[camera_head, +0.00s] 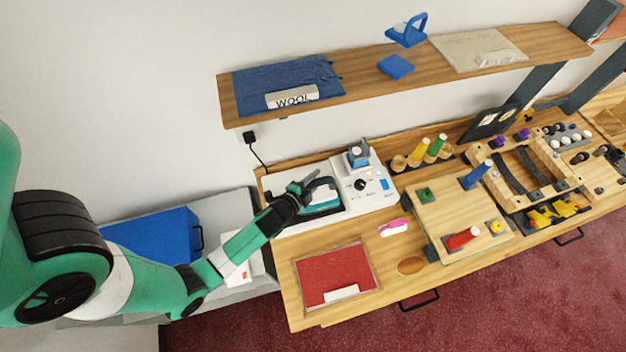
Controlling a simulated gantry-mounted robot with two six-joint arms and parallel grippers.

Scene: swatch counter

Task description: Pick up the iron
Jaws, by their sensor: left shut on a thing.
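The iron (322,203), with a white and teal body and a dark top, is on the left part of the white ironing station (352,217) on the wooden counter. My left gripper (306,189) comes in from the left and is shut on the iron's handle area. The gripper partly hides the handle. I cannot tell whether the iron's base touches the station or is slightly raised. My right gripper is not in view.
The station's control part (374,187) with a dial is right of the iron. A red swatch (322,272) lies in front, with a pink-handled brush (393,227) to its right. A shelf (360,77) runs above. Wooden holders with spools crowd the right.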

